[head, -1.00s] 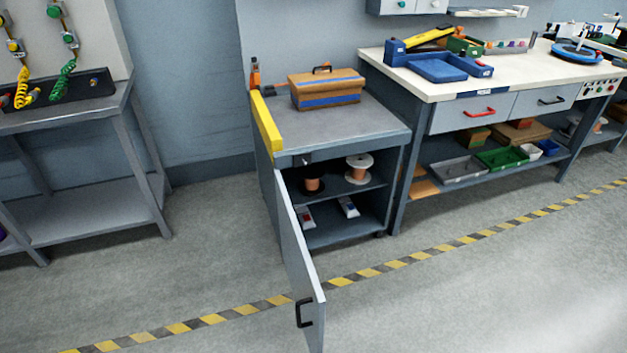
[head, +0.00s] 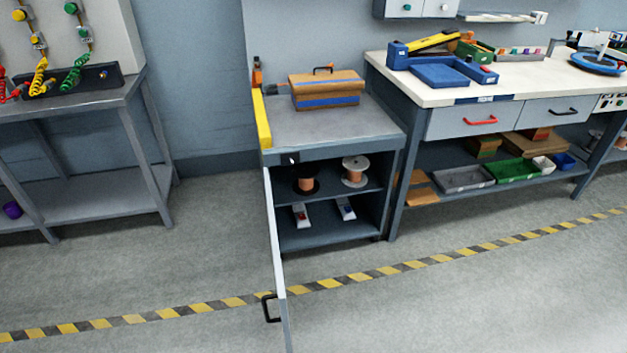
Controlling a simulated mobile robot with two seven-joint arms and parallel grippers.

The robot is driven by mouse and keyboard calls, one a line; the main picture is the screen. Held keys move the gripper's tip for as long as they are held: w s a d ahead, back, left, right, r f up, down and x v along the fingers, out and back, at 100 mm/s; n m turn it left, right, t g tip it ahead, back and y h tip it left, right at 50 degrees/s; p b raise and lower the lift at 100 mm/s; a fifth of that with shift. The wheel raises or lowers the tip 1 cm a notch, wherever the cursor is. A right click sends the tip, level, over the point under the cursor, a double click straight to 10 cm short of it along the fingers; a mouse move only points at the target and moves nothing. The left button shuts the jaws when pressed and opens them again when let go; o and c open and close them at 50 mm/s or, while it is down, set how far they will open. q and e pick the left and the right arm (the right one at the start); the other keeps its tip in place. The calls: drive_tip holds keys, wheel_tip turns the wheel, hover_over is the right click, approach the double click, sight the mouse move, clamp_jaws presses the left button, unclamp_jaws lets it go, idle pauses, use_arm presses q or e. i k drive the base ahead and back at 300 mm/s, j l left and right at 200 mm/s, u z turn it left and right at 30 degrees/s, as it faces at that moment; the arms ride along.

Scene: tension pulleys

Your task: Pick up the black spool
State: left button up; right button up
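The black spool (head: 306,187), with dark flanges and copper-coloured winding, stands upright on the upper shelf inside the open cabinet (head: 337,222). A white spool (head: 355,171) with similar copper winding stands just to its right on the same shelf. The cabinet door (head: 275,260) is swung open toward me, to the left of the opening, and is seen nearly edge-on. Neither of my grippers shows in the head view.
A brown box with blue bands (head: 326,89) and a yellow bar (head: 262,120) are on the cabinet top. A workbench (head: 465,92) adjoins on the right, a grey table (head: 90,105) stands left. The floor in front is clear, with a yellow-black stripe (head: 400,265).

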sight(304, 185)
drive_tip(key=l+u, duration=0.1)
drive_tip(key=l, duration=0.7)
drive_tip(key=i+l, duration=0.1)
drive_tip(key=l, duration=0.3)
drive_tip(key=i+l+u, duration=0.1)
drive_tip(key=l, duration=0.25)
drive_tip(key=i+l+u, duration=0.1)
drive_tip(key=i+l, duration=0.15)
drive_tip(key=l, duration=0.15)
drive_tip(key=i+l+u, duration=0.1)
drive_tip(key=l, duration=0.25)
drive_tip(key=i+l+u, duration=0.1)
drive_tip(key=i+l, duration=0.2)
drive_tip(key=i, duration=0.15)
drive_tip(key=i+l, duration=0.5)
drive_tip(key=i, duration=0.4)
drive_tip(key=i+l+u, duration=0.1)
drive_tip(key=i, duration=0.5)
